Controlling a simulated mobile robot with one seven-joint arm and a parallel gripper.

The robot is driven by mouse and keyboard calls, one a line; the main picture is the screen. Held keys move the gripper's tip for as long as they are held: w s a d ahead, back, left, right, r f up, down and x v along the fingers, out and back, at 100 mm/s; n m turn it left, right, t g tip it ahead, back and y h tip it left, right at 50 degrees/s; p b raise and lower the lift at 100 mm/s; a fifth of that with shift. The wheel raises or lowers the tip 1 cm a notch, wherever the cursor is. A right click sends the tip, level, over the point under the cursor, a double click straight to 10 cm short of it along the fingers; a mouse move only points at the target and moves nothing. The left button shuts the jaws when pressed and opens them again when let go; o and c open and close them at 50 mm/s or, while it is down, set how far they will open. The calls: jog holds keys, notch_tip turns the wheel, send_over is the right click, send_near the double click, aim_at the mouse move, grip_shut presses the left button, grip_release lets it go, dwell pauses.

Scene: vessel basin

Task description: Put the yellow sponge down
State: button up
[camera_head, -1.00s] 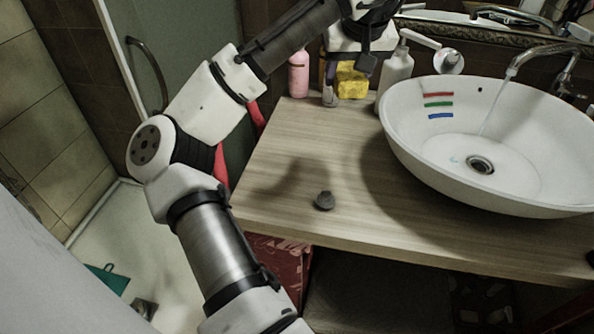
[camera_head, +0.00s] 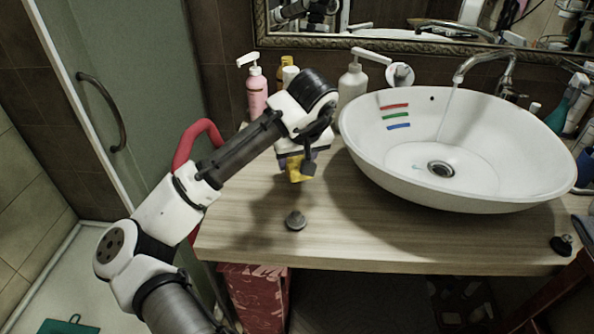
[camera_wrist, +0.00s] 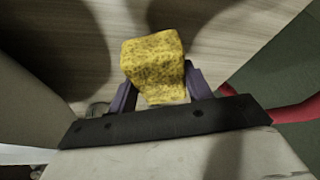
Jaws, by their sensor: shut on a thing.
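The yellow sponge (camera_head: 295,174) is held in my gripper (camera_head: 297,167) over the left part of the wooden counter (camera_head: 350,225). In the wrist view the sponge (camera_wrist: 153,65) is a speckled yellow block, clasped between the two purple-grey fingers of my gripper (camera_wrist: 158,88). Wood grain shows behind it. My gripper points down, and the gap between the sponge and the counter is hard to judge. Part of the sponge is hidden by the fingers and wrist in the head view.
A white basin (camera_head: 450,190) with running water fills the counter's right side. A pink bottle (camera_head: 257,95) and white pump bottle (camera_head: 352,85) stand at the back. Bare wood lies around the stopper.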

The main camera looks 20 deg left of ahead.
jog(key=shift+f, duration=1.95)
jog(key=shift+f, duration=0.15)
jog(key=o, duration=1)
jog(key=shift+c, duration=0.2)
jog(key=shift+r, duration=0.3)
jog(key=v, duration=1.1)
jog(key=shift+r, duration=0.35)
jog(key=shift+s+d, duration=0.15)
